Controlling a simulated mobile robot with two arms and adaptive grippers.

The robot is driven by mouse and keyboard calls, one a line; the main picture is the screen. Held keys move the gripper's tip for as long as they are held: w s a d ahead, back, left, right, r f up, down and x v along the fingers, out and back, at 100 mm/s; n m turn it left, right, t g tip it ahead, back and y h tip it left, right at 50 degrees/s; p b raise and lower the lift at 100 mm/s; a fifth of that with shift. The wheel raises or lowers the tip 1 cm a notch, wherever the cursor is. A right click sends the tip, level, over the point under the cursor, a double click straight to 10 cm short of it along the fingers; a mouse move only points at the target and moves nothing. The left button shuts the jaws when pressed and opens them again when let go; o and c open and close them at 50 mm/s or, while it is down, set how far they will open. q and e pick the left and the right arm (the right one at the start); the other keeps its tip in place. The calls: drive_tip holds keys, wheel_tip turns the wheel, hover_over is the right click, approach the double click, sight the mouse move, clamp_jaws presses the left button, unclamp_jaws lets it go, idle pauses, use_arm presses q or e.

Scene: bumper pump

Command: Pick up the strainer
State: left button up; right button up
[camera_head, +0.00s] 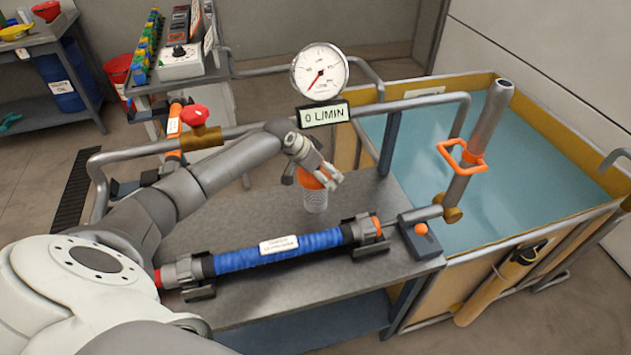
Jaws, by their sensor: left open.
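The strainer (316,201) appears to be the small mesh cylinder with an orange top, upright on the grey metal bench (235,207). My left gripper (314,178) is open above it, with its fingers around or beside the orange top. One finger shows on each side of the orange part. I cannot tell whether the fingers touch it. The gripper hides part of the top. My right gripper is not in view.
A blue-wrapped pump tube (322,239) lies across the bench's front. A gauge (320,71) and a "0 L/MIN" display (324,114) stand behind the gripper. A grey pipe (408,104) runs toward the water tank (520,165) at right. Bare bench lies left of the strainer.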

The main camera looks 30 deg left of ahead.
use_arm(q)
drive_tip(key=c, duration=1)
